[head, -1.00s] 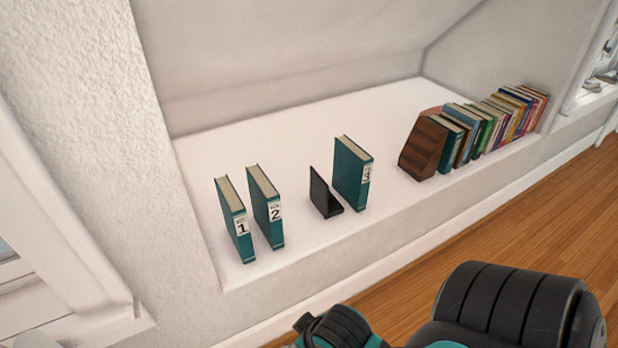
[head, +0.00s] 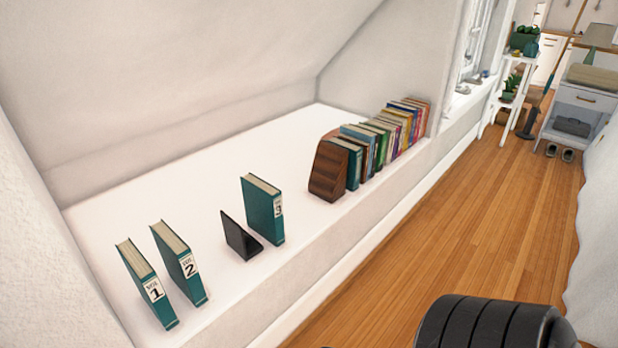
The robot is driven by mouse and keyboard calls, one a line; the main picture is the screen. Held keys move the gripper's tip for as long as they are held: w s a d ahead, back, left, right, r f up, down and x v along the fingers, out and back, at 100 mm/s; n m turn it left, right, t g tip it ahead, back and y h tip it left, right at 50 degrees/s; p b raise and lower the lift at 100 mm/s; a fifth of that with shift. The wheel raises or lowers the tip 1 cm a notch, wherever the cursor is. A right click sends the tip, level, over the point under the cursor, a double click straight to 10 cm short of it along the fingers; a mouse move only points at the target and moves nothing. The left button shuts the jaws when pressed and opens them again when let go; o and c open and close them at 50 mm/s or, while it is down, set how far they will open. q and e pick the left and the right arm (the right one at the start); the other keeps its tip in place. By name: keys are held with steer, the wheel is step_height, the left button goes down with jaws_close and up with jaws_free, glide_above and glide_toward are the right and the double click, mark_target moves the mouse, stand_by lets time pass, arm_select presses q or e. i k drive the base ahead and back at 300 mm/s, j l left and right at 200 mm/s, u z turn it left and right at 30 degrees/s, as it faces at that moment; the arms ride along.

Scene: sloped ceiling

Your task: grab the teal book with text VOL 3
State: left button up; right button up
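The teal book labelled VOL 3 (head: 262,212) stands upright on the white ledge, just right of a black bookend (head: 240,236). Its label is on the spine, facing the front. The teal books VOL 1 (head: 146,286) and VOL 2 (head: 178,264) stand upright further left on the same ledge. No gripper touches the books. Neither of my grippers shows; only a black rounded part of my own body is at the bottom right.
The white ledge (head: 150,190) lies under a sloped ceiling. A brown wooden bookend (head: 328,172) and a row of colourful books (head: 385,135) stand to the right. The wooden floor (head: 470,215) is open. A white plant stand (head: 510,100) and cabinet (head: 582,108) are beyond.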

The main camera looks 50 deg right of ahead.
mark_target(264, 203)
steer(key=z, duration=1.2)
